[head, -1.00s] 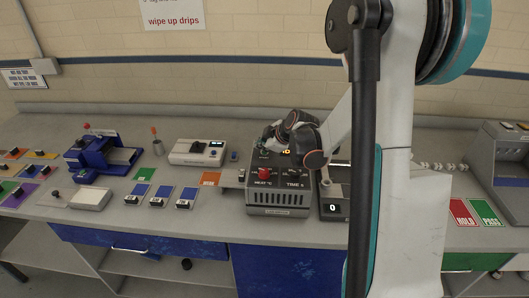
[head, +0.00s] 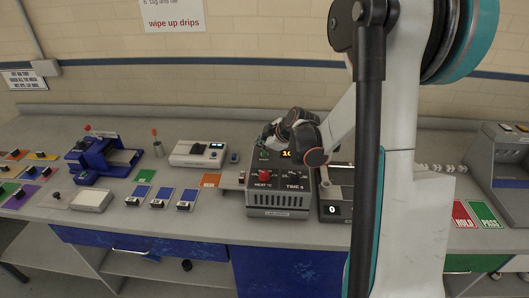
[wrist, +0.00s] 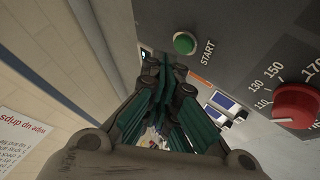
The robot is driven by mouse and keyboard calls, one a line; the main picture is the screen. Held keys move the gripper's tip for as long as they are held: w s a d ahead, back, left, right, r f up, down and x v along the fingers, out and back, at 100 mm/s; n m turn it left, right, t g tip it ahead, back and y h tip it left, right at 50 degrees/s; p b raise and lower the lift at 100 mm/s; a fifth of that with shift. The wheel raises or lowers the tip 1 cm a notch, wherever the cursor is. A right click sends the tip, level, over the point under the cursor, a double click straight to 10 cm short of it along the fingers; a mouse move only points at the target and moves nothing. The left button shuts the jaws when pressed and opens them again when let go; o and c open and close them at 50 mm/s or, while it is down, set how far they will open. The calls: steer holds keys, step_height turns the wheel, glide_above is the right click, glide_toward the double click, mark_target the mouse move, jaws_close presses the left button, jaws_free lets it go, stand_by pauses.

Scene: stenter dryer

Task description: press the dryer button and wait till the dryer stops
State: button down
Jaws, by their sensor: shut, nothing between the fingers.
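The dryer (head: 280,200) is a dark grey box on the bench, with HEAT and TIME labels on its sloped top. A red heat knob (head: 264,175) sits on that top; it also shows in the wrist view (wrist: 297,105). An orange display (head: 286,154) is lit and partly hidden by my arm. The round green START button (wrist: 184,43) is in the wrist view, just beyond my fingertips and apart from them in the picture; I cannot tell if it is pressed. My gripper (wrist: 165,66) is shut and empty, above the dryer's back left in the head view (head: 270,132).
A white instrument (head: 198,153) and a blue device (head: 103,157) stand to the left. Blue cards (head: 163,191) lie in front of them. A device with a zero display (head: 333,209) is close on the right. Red HOLD and green PASS cards (head: 486,212) lie farther right.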

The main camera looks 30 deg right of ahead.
mark_target(263, 154)
steer(key=shift+r, duration=0.1)
steer(key=shift+r+p, duration=1.55)
steer(key=shift+r, duration=0.85)
